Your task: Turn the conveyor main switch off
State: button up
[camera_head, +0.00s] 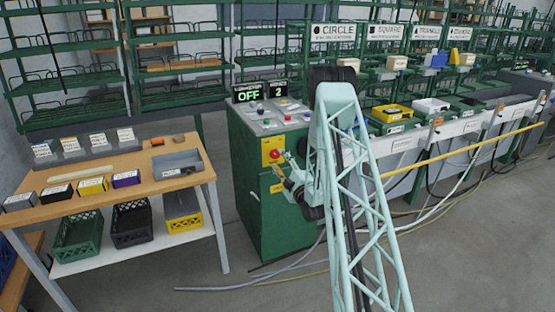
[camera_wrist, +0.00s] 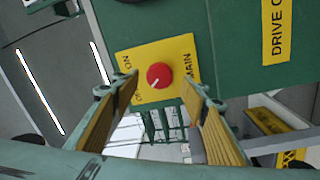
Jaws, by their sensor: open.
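The conveyor main switch is a round red knob (camera_head: 274,154) on a yellow plate on the front of the green control cabinet (camera_head: 262,215). In the wrist view the red knob (camera_wrist: 159,76) has a white mark slanting to the lower left. Its yellow plate (camera_wrist: 181,52) shows "ON" at the left and "MAIN" at the right; other lettering is partly hidden by a finger. My gripper (camera_wrist: 160,100) is open and empty, its fingers to either side of the knob's line, apparently short of it. In the head view my gripper (camera_head: 284,178) is just below the knob.
A display (camera_head: 249,95) on the cabinet reads "OFF", and another (camera_head: 278,93) reads "2". A second yellow plate (camera_wrist: 275,30) lettered "DRIVE" is right of the switch. A wooden table (camera_head: 120,172) stands left. Cables (camera_head: 245,284) lie on the floor.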

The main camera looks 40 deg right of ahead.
jog(key=v, duration=0.8)
jog(key=shift+s, duration=0.15)
dwell(0.5)
